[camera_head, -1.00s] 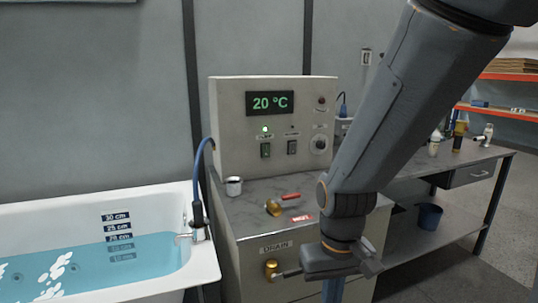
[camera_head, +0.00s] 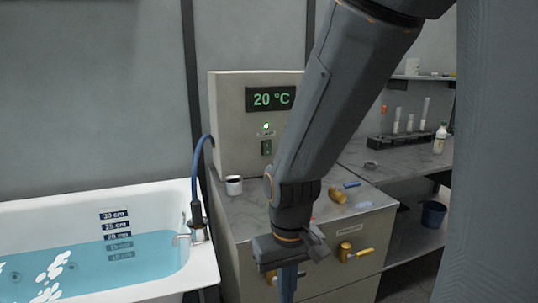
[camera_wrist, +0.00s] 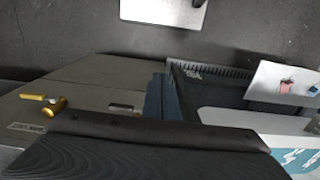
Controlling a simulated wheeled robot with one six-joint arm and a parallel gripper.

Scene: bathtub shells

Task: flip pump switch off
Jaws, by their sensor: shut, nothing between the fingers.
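The grey control box (camera_head: 229,120) stands on the cabinet with a display reading 20 °C. Below the display a green light (camera_head: 266,127) is lit above a dark rocker switch (camera_head: 266,148); its label is too small to read, so I cannot tell for sure that it is the pump switch. The right part of the box is hidden behind my arm. My gripper (camera_head: 288,287) is shut and empty, pointing down in front of the cabinet, below and apart from the switch. Its blue fingers show in the wrist view (camera_wrist: 158,98).
A white tub (camera_head: 130,288) of blue water is at left, with a blue hose (camera_head: 197,190). A grey surface (camera_head: 500,150) blocks the right.

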